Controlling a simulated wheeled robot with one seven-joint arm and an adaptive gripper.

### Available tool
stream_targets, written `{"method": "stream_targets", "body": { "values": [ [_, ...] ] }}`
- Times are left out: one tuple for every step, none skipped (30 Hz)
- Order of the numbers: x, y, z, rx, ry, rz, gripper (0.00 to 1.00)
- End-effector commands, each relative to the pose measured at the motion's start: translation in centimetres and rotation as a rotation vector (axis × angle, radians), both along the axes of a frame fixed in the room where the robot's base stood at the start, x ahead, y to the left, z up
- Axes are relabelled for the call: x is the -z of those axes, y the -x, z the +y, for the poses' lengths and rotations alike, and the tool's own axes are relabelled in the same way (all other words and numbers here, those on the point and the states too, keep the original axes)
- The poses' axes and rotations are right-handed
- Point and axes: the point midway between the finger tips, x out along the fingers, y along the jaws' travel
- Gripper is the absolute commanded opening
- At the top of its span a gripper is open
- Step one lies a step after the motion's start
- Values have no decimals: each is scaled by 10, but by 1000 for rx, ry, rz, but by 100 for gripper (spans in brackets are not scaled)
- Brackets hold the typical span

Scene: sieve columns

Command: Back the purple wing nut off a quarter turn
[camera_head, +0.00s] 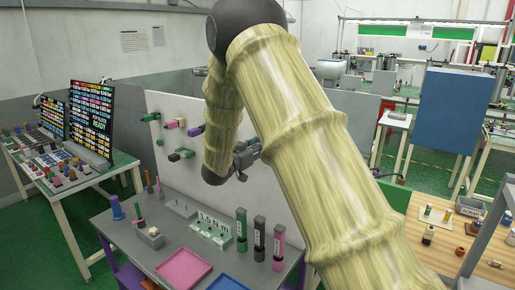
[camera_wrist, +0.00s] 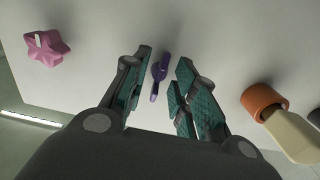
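The purple wing nut (camera_wrist: 158,78) shows in the wrist view on a pale panel, its wings running roughly up and down the picture. My gripper (camera_wrist: 164,58) is open, with one teal-padded finger on each side of the wing nut. Gaps show between the nut and both fingers, so neither appears to touch it. In the head view my gripper (camera_head: 245,157) is beside the upright panel (camera_head: 165,102), partly behind my arm. I cannot make out the wing nut there.
In the wrist view a pink star knob (camera_wrist: 47,48) lies left and an orange collar (camera_wrist: 264,101) with a beige handle (camera_wrist: 292,136) lies close right of my fingers. In the head view a grey bench (camera_head: 130,235) below holds trays and several coloured parts.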

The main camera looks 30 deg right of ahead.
Motion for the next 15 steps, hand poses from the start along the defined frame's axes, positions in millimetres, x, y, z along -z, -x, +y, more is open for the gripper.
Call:
{"method": "stream_targets", "body": {
  "values": [
    [0, 0, 0, 0, 0, 0, 28],
    [0, 0, 0, 0, 1, 0, 28],
    [-1, 0, 0, 0, 1, -1, 28],
    [-1, 0, 1, 0, 1, -1, 28],
    [-1, 1, 3, 0, 1, 0, 28],
    [-1, 2, 5, -1, 1, 0, 28],
    [-1, 3, 7, -1, 2, -1, 28],
    [-1, 4, 10, -1, 2, -1, 28],
    [-1, 6, 15, -1, 2, -1, 28],
    [-1, 7, 19, -1, 2, -1, 28],
    [-1, 9, 24, -1, 1, 1, 28],
    [-1, 12, 31, -2, 1, 1, 28],
    [-1, 14, 36, -3, 1, 1, 28],
    [-1, 16, 41, -3, 1, 1, 28],
    [-1, 19, 47, -2, 1, 1, 28]
  ]
}}
